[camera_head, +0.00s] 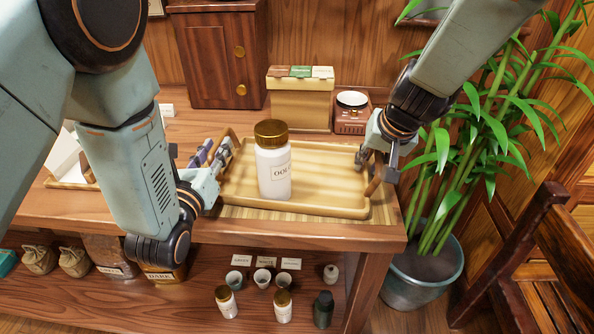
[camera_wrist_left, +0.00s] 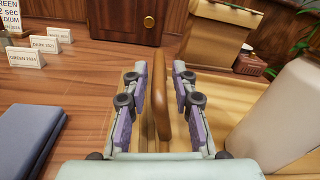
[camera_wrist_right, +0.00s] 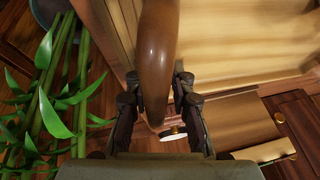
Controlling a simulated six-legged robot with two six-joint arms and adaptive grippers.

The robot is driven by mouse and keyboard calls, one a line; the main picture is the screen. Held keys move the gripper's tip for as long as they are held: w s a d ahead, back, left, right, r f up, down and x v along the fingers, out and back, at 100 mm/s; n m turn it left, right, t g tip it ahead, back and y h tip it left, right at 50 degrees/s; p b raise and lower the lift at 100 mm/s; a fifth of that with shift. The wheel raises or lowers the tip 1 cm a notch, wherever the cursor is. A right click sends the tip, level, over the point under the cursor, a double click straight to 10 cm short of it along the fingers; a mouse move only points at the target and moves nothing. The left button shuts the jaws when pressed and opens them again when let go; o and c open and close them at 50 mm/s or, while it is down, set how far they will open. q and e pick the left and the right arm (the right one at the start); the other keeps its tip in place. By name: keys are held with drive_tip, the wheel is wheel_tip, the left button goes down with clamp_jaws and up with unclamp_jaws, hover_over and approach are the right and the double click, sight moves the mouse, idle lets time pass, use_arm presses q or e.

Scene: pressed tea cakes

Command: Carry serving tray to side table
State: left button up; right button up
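The wooden serving tray (camera_head: 338,205) rests on a slatted mat on the side counter, a white gold-lidded jar (camera_head: 273,165) upright on it. My left gripper (camera_head: 222,160) is at the tray's left handle. In the left wrist view the handle (camera_wrist_left: 160,95) stands between the open fingers, with gaps on both sides. My right gripper (camera_head: 372,162) is at the right handle (camera_head: 374,183). In the right wrist view that handle (camera_wrist_right: 157,55) lies between the spread fingers, with narrow gaps. The tray's left end is partly hidden by my left gripper.
A tan box (camera_head: 300,103) and a small reddish-brown box (camera_head: 352,118) stand behind the tray. A wooden cabinet (camera_head: 218,55) is at the back. A potted bamboo (camera_head: 430,270) stands right of the counter. Jars and cups sit on the lower shelf (camera_head: 200,315).

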use_arm(q)
clamp_jaws()
use_arm(e)
drive_tip(key=shift+a, duration=0.1)
clamp_jaws()
use_arm(q)
drive_tip(key=shift+r, duration=0.15)
use_arm(e)
drive_tip(key=shift+r, duration=0.15)
use_arm(q)
drive_tip(key=shift+r, duration=0.1)
use_arm(e)
drive_tip(key=shift+r, duration=0.1)
